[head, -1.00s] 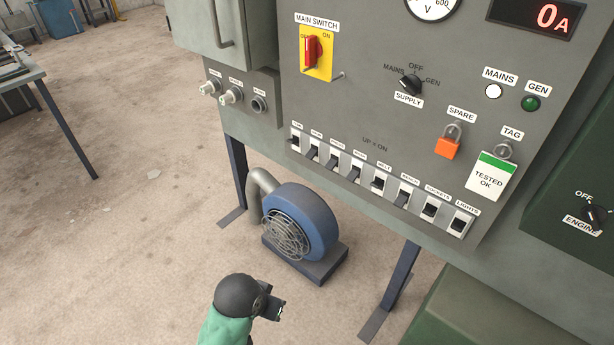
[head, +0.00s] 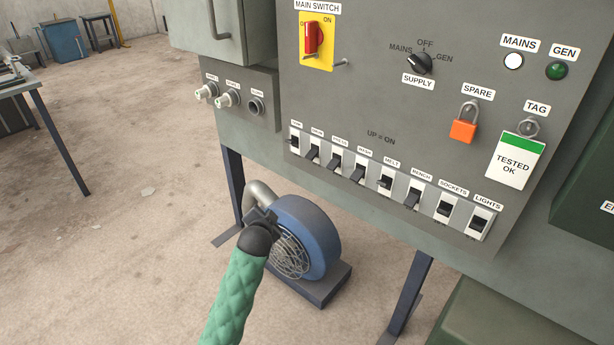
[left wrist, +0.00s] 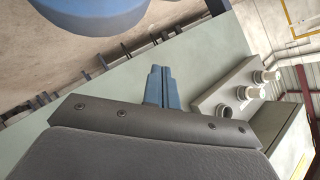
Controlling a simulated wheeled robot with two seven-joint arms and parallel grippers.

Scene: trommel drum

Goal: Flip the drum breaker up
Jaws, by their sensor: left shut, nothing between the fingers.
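A row of breakers runs along the lower edge of the grey panel (head: 400,120), under the print "UP = ON". The second breaker from the left (head: 313,153) seems to be the drum one, but its label is too small to read surely. Its lever looks angled down, unlike the first breaker (head: 294,143). My left gripper (head: 264,214) is below and left of the row, in front of the blue blower, apart from the breakers. Its fingers (left wrist: 157,84) show together and empty in the left wrist view. My right gripper is out of view.
The blue blower (head: 310,235) stands on the floor under the panel. Connectors (head: 228,98) stick out left of the breakers. An orange padlock (head: 464,130), a tag (head: 515,160) and the red main switch (head: 312,40) are higher up. Open floor lies to the left.

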